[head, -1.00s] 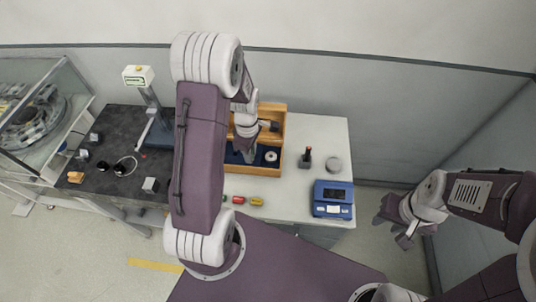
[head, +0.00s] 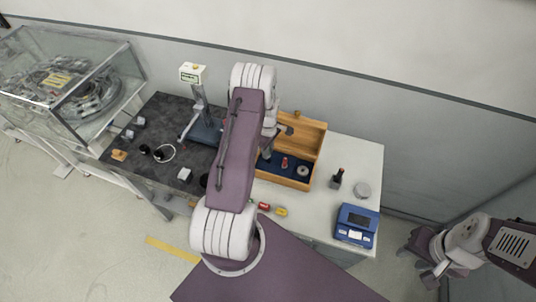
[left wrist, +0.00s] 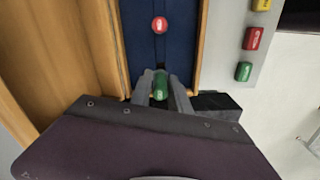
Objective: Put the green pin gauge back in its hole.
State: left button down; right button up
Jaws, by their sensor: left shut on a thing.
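My left gripper (left wrist: 160,88) is shut on the green pin gauge (left wrist: 161,84) in the left wrist view. It is low over the blue bed (left wrist: 138,30) of the wooden box (head: 301,133), near one end of it. I cannot tell whether the gauge's lower end is in a hole. In the head view, my left arm hides most of that gripper and the green gauge. A red pin (left wrist: 159,24) stands in the bed, apart from the fingers; it also shows in the head view (head: 285,163). My right gripper (head: 424,267) hangs off the table at the right, its fingers unclear.
A grey ring (head: 302,171) is in the box. Red (left wrist: 253,38), yellow (left wrist: 261,4) and green (left wrist: 243,71) pieces lie on the white table beside it. A dark block (head: 336,179), a grey disc (head: 362,190) and a blue scale (head: 356,225) stand to the right.

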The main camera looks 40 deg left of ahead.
pick_arm(q)
jog(key=shift+d+f, duration=0.15)
jog(key=shift+s+d+f+p, duration=0.1)
jog(key=shift+d+f+p, duration=0.1)
jog(key=shift+f+p, duration=0.8)
jog(key=shift+a+f, duration=0.1)
jog(key=shift+f, duration=0.4)
jog(key=shift+a+f, duration=0.15)
jog(key=shift+f+b, duration=0.3)
jog(key=shift+b, duration=0.3)
jog(key=c, duration=1.2)
grip_release()
jog(key=shift+r, duration=0.15)
jog(key=shift+c, duration=0.2)
